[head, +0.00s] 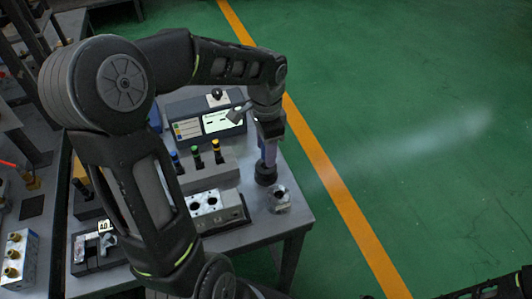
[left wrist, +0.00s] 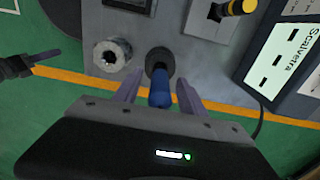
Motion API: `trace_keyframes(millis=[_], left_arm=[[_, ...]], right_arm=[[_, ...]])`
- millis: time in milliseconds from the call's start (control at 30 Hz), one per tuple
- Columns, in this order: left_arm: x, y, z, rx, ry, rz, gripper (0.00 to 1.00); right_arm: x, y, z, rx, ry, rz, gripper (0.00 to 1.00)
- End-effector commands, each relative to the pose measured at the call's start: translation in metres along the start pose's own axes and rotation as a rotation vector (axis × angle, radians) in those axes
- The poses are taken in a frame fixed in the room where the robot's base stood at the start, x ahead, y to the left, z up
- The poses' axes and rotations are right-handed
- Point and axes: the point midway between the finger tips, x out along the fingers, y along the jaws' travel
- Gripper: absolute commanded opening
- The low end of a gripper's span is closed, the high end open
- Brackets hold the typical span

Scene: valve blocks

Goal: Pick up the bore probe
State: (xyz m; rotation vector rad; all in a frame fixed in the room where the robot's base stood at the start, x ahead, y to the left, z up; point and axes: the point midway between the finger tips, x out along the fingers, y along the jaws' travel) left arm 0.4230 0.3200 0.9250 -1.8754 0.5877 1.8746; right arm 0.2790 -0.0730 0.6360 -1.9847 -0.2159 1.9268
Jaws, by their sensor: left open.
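The bore probe appears to be the upright tool with a blue handle (left wrist: 160,92) and a round black base, standing on the grey bench top. My left gripper (left wrist: 152,88) is open, with one finger on each side of the blue handle. Gaps show between the fingers and the handle. In the head view the left gripper (head: 268,150) points down at the bench's right side; the black base (head: 265,174) shows below it and the handle is mostly hidden. A dark part at the left of the left wrist view looks like my right gripper (left wrist: 40,60); its jaw state is unclear.
A metal bored cylinder (head: 279,199) stands close beside the probe. A valve block (head: 216,207) and a rack (head: 205,170) with blue, green and yellow-topped pieces stand to the left. A display unit (head: 208,118) is behind. The bench edge is near; green floor lies beyond.

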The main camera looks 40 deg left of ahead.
Motion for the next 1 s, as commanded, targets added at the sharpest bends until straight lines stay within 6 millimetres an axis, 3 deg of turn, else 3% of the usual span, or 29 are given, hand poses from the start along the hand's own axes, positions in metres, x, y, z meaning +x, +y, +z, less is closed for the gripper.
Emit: trace_keyframes(millis=[500,1000], left_arm=[[-0.0004,-0.0001,0.0003,0.000,0.000,0.000,0.49],[-0.0004,-0.0001,0.0003,0.000,-0.001,0.000,0.08]], right_arm=[[0.0002,0.0001,0.0001,0.000,0.000,0.000,0.36],[0.0002,0.0001,0.0001,0.000,0.000,0.000,0.36]])
